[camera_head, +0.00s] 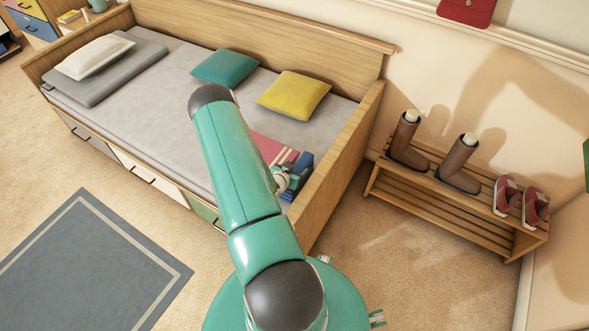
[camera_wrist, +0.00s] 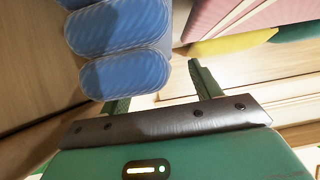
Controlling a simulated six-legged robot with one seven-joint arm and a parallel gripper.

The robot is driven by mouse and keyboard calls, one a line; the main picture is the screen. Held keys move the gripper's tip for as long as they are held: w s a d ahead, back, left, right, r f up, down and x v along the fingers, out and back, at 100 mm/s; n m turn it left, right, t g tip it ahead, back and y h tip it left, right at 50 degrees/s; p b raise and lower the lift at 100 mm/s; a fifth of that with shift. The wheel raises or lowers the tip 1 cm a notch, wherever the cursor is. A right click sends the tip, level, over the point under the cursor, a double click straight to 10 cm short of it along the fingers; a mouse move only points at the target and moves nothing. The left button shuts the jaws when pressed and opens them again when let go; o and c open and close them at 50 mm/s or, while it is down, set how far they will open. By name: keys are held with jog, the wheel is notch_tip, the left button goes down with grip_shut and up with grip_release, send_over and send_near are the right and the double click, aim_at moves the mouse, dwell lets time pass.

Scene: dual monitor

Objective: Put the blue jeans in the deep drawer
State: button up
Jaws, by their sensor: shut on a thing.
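The blue jeans (camera_wrist: 122,72) are a folded bundle with rounded layers, large at the upper left of the wrist view. In the head view the jeans (camera_head: 304,162) show as a small blue patch at the right end of the daybed. My gripper (camera_wrist: 160,86) is shut on the jeans, with its fingers at their lower edge. In the head view my gripper (camera_head: 291,182) is partly hidden behind my arm, above the bed end. Drawer fronts line the bed's base: grey (camera_head: 90,136), white (camera_head: 150,178) and green (camera_head: 207,213). All look closed; which is deep I cannot tell.
A pink striped cloth (camera_head: 270,149) lies on the mattress beside the jeans. Teal (camera_head: 225,67) and yellow (camera_head: 293,94) pillows lie behind. The wooden bed end (camera_head: 338,165) stands close to my gripper. A shoe rack (camera_head: 440,207) is at right. Floor before the drawers is clear, with a rug (camera_head: 90,265).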

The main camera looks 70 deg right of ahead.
jog(key=o, duration=1.7)
jog(key=shift+f, duration=0.15)
jog(key=shift+o, duration=0.2)
jog(key=shift+a+r, duration=0.15)
jog(key=shift+r, duration=0.05)
jog(key=v, duration=1.1)
jog(key=shift+a+r, duration=0.2)
jog(key=shift+a, duration=0.1)
